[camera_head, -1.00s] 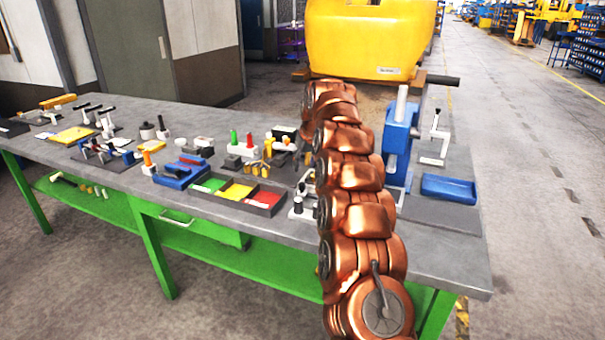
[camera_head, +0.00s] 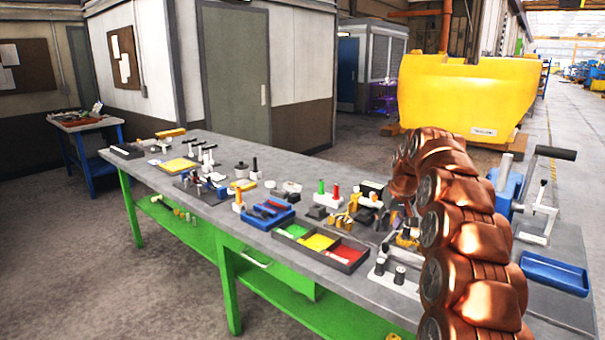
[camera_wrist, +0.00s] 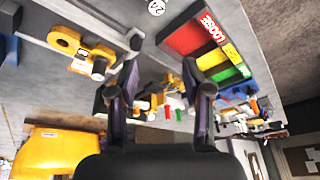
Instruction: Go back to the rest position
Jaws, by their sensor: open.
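My gripper (camera_wrist: 160,72) shows in the wrist view with its two dark fingers spread apart. Nothing is between them. In the head view my copper arm rises over the right part of the grey workbench (camera_head: 340,282), and the gripper is largely hidden behind it. The sorting tray also shows in the head view (camera_head: 364,267), left of my arm.
A blue press (camera_head: 508,184) and an empty blue tray (camera_head: 555,273) stand right of my arm. Many small tools and fixtures crowd the bench. A big yellow casting (camera_head: 455,90) stands behind it. Open floor (camera_head: 80,260) lies at the left and front.

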